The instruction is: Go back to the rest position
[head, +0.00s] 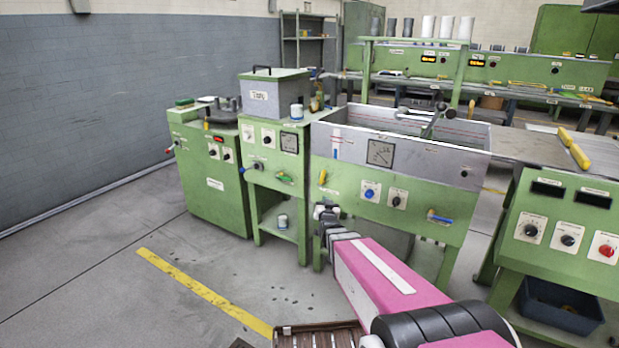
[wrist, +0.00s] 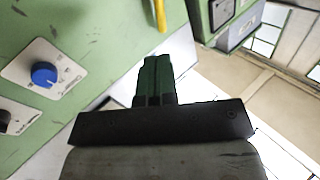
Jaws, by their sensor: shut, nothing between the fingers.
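My gripper (wrist: 157,75) is shut and empty in the wrist view, its dark green fingers together. A green machine panel with a blue knob (wrist: 44,73) is to its left, and a yellow handle (wrist: 160,14) is beyond the fingertips; they look apart. In the head view my pink arm reaches forward from the bottom right toward the green machine with the metal basin (head: 401,160). The arm's end is low in front of that machine, near its lower left front. The fingers are too small to make out there. The blue knob (head: 369,194) also shows on that machine's front.
More green machines (head: 212,170) stand left of the basin. A green control console (head: 560,225) is at the right, with a dark bin (head: 560,305) under it. A workbench (head: 480,90) runs along the back. The floor (head: 110,260) at the left is open, with a yellow line.

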